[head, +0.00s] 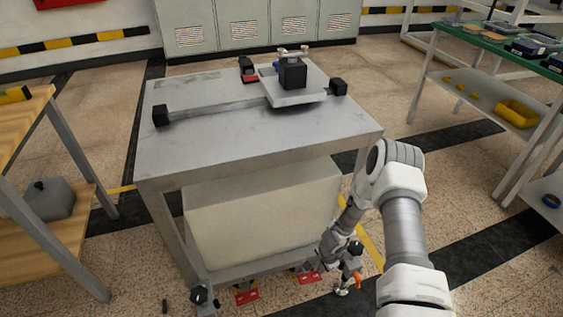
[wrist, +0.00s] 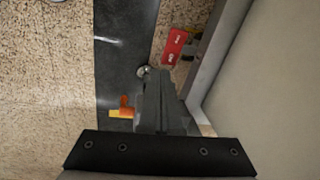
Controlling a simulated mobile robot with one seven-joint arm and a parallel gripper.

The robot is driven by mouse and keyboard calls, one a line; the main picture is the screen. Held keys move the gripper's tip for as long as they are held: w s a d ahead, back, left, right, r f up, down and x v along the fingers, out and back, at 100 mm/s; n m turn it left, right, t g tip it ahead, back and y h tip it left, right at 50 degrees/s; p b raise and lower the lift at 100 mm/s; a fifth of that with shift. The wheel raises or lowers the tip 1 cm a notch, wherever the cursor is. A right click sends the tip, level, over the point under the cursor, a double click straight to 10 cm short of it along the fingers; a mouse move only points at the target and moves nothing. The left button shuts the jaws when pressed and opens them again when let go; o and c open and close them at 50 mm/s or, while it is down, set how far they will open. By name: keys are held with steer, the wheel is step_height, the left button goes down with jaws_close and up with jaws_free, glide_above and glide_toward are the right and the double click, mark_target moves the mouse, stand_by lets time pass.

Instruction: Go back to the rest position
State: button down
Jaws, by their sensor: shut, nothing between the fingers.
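My gripper (wrist: 152,78) points down at the floor in the wrist view, its dark fingers together with nothing between them. In the head view my arm bends over and down at the right of the grey metal table (head: 200,150), and my gripper (head: 344,287) is low beside the table's front right leg. A small orange and yellow part (wrist: 122,108) shows just left of the fingers; I cannot tell what it belongs to. A round metal piece (wrist: 143,71) shows at the fingertips, partly hidden.
Red pedals (head: 246,297) sit at the table's feet; one red pedal (wrist: 174,47) is close to my gripper. A gantry rail (head: 215,107) with a black block (head: 292,72) is on the table. A wooden bench (head: 20,115) stands left, a green-topped bench (head: 480,42) right.

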steer(key=w+a+r+n+t+y, duration=0.15)
steer(key=w+r, duration=0.25)
steer(key=r, duration=0.6)
steer(key=w+r+n+t, duration=0.1)
steer(key=w+r+n, duration=0.15)
steer(key=r, duration=0.75)
step_height(320, 180, up, 17)
steer(key=s+a+n, duration=0.1)
steer(key=a+n, duration=0.1)
steer(key=n, duration=0.1)
steer(key=s+r+n, duration=0.3)
steer(key=s+r, duration=0.8)
steer(key=r, duration=0.4)
steer(key=s+d+r+n+t+h, duration=0.1)
steer(key=s+d+r, duration=0.15)
steer(key=s, duration=0.55)
steer(key=s+d+r+n+t+h, duration=0.15)
steer(key=s+r, duration=0.25)
steer(key=s, duration=0.4)
step_height(320, 180, up, 23)
steer(key=p, duration=2.3)
steer(key=shift+s+g+p, duration=0.2)
steer(key=shift+g+p, duration=0.1)
steer(key=shift+g, duration=0.1)
